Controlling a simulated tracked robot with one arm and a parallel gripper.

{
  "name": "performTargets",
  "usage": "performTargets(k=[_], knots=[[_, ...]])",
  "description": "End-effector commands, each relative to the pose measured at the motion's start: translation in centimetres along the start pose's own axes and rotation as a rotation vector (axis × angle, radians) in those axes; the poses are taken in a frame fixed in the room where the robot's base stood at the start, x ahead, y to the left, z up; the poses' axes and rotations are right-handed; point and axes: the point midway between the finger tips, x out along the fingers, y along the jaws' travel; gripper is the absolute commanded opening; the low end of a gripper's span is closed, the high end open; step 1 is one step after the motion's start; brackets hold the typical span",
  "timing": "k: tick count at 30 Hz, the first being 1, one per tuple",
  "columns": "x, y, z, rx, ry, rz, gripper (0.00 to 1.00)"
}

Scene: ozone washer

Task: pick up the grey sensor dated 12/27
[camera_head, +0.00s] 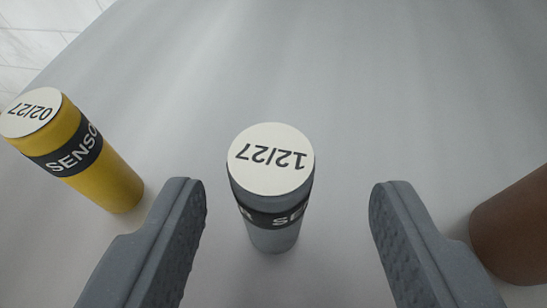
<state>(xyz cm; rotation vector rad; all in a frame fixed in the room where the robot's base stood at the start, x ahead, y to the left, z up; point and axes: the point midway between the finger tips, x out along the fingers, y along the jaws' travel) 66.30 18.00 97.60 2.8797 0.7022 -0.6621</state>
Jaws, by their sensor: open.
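The grey sensor (272,238) stands upright on a light grey surface in the middle of the view. Its white top carries the date 12/27, upside down in the picture, and a black band with partly visible white letters runs around its side. My gripper (287,187) is open, with one dark grey finger on each side of the sensor in the picture. Clear gaps show between the sensor and both fingers. Whether the fingertips are level with the sensor's body or above it, I cannot tell.
A yellow sensor (112,183) dated 02/27 stands at the left, close to the left finger in the picture. A brown rounded object (515,230) is cut off at the right edge, beside the right finger. The surface (350,70) behind the grey sensor is clear.

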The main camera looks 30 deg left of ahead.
Motion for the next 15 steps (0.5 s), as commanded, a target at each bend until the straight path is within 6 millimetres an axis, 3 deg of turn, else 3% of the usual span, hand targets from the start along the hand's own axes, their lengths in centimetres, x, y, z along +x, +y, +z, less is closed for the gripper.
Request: performTargets(k=[8,15], knots=[[1.0,-0.1,0.0,-0.001,0.0,0.0,0.51],[3.2,-0.6,0.2,-0.003,0.0,-0.001,0.51]])
